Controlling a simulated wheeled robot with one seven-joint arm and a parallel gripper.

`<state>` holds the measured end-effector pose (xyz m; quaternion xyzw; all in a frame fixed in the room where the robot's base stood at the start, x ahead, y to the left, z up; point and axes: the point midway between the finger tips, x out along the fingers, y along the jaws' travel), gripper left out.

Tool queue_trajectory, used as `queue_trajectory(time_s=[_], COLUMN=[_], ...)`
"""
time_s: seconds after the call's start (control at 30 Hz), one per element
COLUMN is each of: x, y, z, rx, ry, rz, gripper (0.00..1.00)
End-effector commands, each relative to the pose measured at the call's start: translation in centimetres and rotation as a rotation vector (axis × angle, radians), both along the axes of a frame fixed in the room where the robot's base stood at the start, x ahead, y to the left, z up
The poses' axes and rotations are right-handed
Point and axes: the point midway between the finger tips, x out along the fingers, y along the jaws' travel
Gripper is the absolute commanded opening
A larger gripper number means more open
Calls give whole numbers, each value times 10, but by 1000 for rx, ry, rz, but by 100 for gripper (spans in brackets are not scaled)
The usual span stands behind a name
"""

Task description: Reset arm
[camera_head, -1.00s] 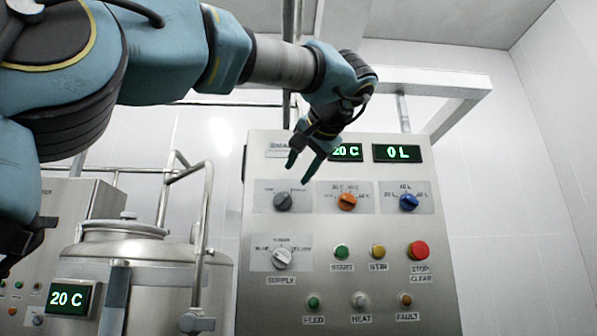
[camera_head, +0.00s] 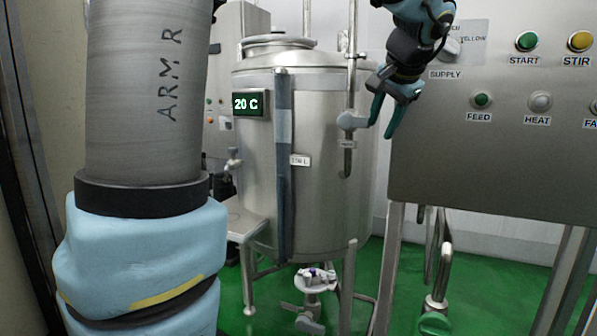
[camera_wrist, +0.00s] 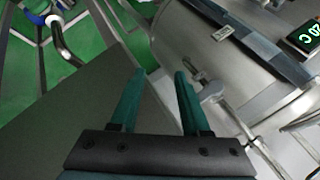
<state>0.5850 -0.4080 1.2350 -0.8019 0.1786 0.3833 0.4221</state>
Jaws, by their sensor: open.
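My gripper (camera_head: 384,116) hangs in front of the right side of the steel tank, left of the control panel's lower left part. Its two green fingers point downward, apart and with nothing between them. In the wrist view my gripper (camera_wrist: 154,88) also shows its two fingers spread and empty, with the tank to the right and a dark grey panel face to the left. My grey arm link marked ARM R fills the left of the head view.
The steel tank (camera_head: 325,160) has a display (camera_head: 251,103) reading 20 C. The control panel (camera_head: 480,160) carries START, STIR, FEED and HEAT buttons. A valve (camera_head: 316,281) sits under the tank. Pipes and legs stand on the green floor (camera_head: 490,285).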

Motion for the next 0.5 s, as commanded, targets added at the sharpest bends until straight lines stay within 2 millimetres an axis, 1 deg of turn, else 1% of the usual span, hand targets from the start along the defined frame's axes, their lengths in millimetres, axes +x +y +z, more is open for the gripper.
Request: queue_trajectory(time_s=[0.03,0.07,0.1,0.17,0.2,0.27,0.3,0.37,0.4,0.5], x=[2,2,0,-5,-11,-23,-33,-50,-62,-90], y=[25,38,56,83,102,130,148,173,188,217], z=[-32,-50,-72,-107,-128,-160,-180,-207,-223,-253], rx=[-8,-19,-36,-68,-94,-137,-168,-217,-249,-319], ry=[62,98,144,213,257,318,356,404,432,480], rz=[44,70,106,167,213,289,344,430,486,615], gripper=[46,46,46,46,46,46,46,46,46,46])
